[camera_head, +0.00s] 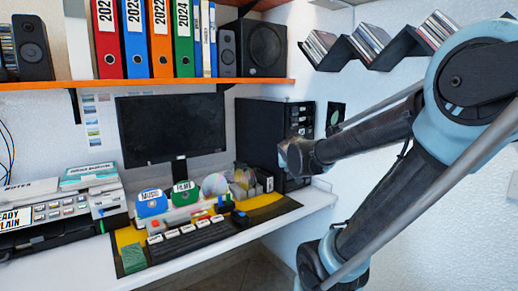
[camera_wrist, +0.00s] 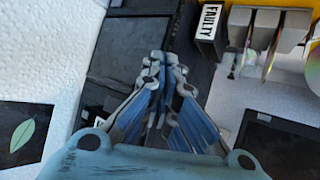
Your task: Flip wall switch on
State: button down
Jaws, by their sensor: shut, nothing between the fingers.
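I cannot pick out a wall switch for certain in either view. A pale plate (camera_head: 513,186) shows at the right edge of the head view, cut off, and I cannot tell what it is. My gripper (camera_wrist: 157,62) is shut and empty in the wrist view, with its fingers together over the black computer tower (camera_wrist: 118,55). In the head view the end of my arm is in front of the tower (camera_head: 262,130), and the fingertips are not clear there.
A dark panel with a green leaf (camera_head: 335,117) hangs on the wall right of the tower; it also shows in the wrist view (camera_wrist: 22,130). The desk holds a monitor (camera_head: 172,128), a keyboard (camera_head: 190,238) and a box marked FAULTY (camera_wrist: 208,35). A zigzag disc shelf (camera_head: 385,58) is above.

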jog(key=w+a+r+n+t+y, duration=0.2)
jog(key=w+a+r+t+y, duration=0.1)
jog(key=w+a+r, duration=0.5)
jog(key=a+r+n+y, duration=0.1)
jog(key=a+y, duration=0.3)
jog(key=a, duration=0.5)
jog(key=s+a+r+n+g+y, duration=0.1)
jog(key=a+n+y, duration=0.3)
jog(key=a, duration=0.6)
jog(key=a+r+n+g+y, duration=0.1)
jog(key=a+r+n+y, duration=0.1)
jog(key=a, duration=0.8)
jog(key=n+y, duration=0.1)
jog(key=y, duration=0.1)
jog(key=shift+s+a+r+y, duration=0.15)
jog(key=shift+s+r+y, duration=0.1)
jog(key=shift+y, duration=0.15)
